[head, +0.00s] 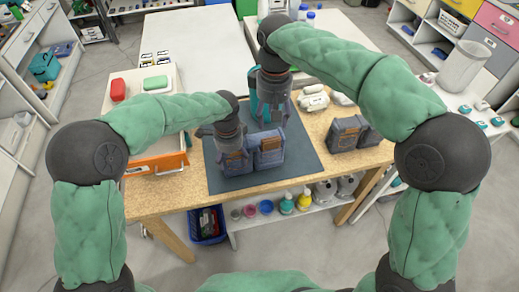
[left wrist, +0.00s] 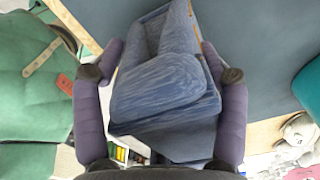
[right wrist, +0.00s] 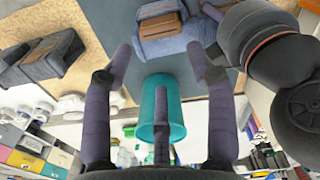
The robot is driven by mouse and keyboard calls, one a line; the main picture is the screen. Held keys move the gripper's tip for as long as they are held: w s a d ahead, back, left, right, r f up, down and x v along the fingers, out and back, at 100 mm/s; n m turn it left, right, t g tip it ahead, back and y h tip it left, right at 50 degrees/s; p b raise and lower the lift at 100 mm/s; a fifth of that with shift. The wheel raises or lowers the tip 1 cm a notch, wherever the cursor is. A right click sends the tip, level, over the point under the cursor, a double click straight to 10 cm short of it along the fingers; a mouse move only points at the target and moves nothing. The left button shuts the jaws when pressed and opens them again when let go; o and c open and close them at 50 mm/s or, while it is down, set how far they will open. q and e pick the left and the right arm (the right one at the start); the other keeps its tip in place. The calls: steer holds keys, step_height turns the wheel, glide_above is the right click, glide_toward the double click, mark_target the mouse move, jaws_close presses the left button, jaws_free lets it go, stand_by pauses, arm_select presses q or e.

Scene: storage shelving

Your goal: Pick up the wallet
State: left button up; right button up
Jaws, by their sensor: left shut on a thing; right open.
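A blue denim wallet (head: 268,152) with brown patches stands partly unfolded on the dark mat (head: 300,160). My left gripper (head: 234,152) is shut on its left part, and in the left wrist view the fingers (left wrist: 165,85) lie on both sides of the wallet (left wrist: 160,90). The wallet also shows at the top of the right wrist view (right wrist: 170,42). My right gripper (head: 268,108) is open behind the wallet, near a teal cup (head: 254,103). In the right wrist view the cup (right wrist: 170,105) shows between the open fingers (right wrist: 160,65); contact cannot be told.
A darker grey wallet (head: 345,135) stands on the table's right side, with white items (head: 313,98) behind it. Bottles and cups fill the shelf below. The mat's front right is clear.

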steer(key=n, duration=1.4)
glide_above(271, 138)
step_height(271, 138, down, 4)
steer(key=shift+r, duration=0.2)
steer(key=shift+w+f, duration=0.2)
steer(key=shift+f, duration=3)
steer(key=shift+c, duration=0.3)
jaws_close()
